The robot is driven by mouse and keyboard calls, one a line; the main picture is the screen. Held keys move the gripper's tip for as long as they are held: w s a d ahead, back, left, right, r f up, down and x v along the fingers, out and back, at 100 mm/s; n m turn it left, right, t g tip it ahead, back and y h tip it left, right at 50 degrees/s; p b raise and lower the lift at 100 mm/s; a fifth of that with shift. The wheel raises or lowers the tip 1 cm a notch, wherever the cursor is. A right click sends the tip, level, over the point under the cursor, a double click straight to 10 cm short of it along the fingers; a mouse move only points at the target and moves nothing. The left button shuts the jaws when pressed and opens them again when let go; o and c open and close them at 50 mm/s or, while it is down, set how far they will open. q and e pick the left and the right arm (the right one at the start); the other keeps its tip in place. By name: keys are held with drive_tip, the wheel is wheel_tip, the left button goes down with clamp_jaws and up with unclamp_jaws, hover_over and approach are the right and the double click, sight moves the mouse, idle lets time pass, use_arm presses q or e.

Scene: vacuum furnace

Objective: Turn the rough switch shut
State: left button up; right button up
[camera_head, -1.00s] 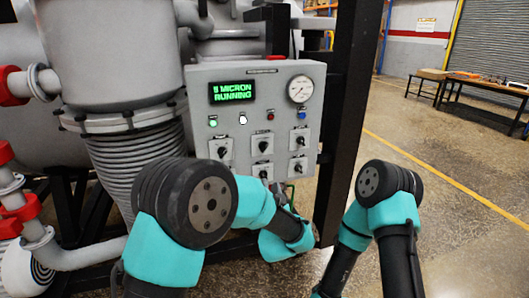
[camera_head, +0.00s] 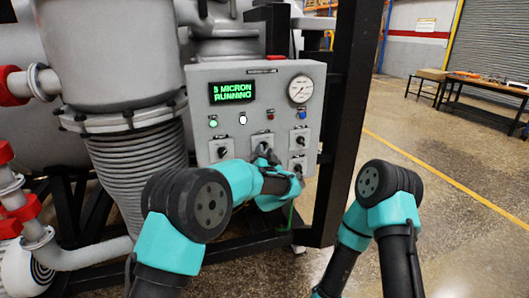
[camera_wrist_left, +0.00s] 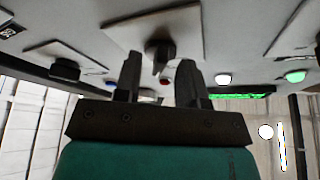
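The grey control panel (camera_head: 275,82) carries rows of black rotary switches; their labels are too small to read, so I cannot tell which is the rough one. My left gripper (camera_head: 264,153) is at the upper middle switch and largely hides it. In the left wrist view, the left gripper (camera_wrist_left: 160,82) is open, with its fingers either side of this switch's black knob (camera_wrist_left: 158,48). Gaps seem to remain beside the knob. The upper left switch (camera_head: 222,151), upper right switch (camera_head: 300,141) and lower right switch (camera_head: 299,167) also show. My right gripper is out of view.
A round gauge (camera_head: 300,89) and small lamps, including a lit green one (camera_head: 213,122), sit above the switches. A black frame post (camera_head: 347,130) stands right of the panel. Open floor lies beyond.

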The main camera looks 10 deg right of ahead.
use_arm(q)
drive_tip(key=shift+w+r, duration=0.1)
drive_tip(key=shift+w, duration=0.2)
drive_tip(key=shift+c, duration=0.2)
clamp_jaws()
drive_tip(key=shift+r, duration=0.1)
